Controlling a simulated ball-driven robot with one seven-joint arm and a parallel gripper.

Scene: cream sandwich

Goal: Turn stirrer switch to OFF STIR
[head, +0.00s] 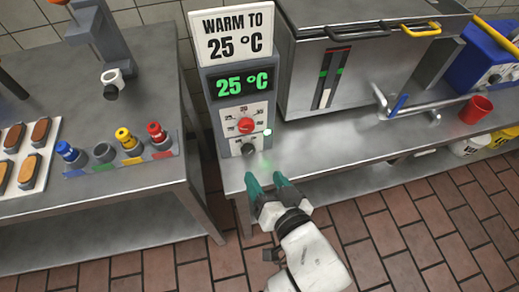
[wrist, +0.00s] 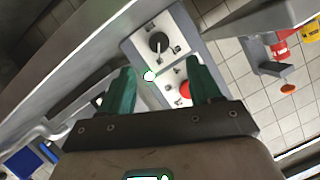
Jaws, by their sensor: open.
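The stirrer switch is a black knob (head: 249,149) low on the grey control box (head: 212,112), below a red dial (head: 246,125). In the wrist view the black knob (wrist: 158,42) sits on a white plate, with a pale pointer mark; its labels are too small to read. The red dial (wrist: 185,91) is partly hidden by a finger there. My gripper (head: 264,178) is open and empty, with teal fingers. It is in front of and below the black knob, apart from it. In the wrist view the knob lies beyond the gap between the fingertips (wrist: 158,70).
The box display (head: 243,83) reads 25 °C, under a "WARM TO 25 °C" sign (head: 233,32). A steel vat (head: 350,75) with a bent tap handle (head: 410,112) stands right of the box. A red cup (head: 475,109) is farther right. A side table (head: 120,185) stands left.

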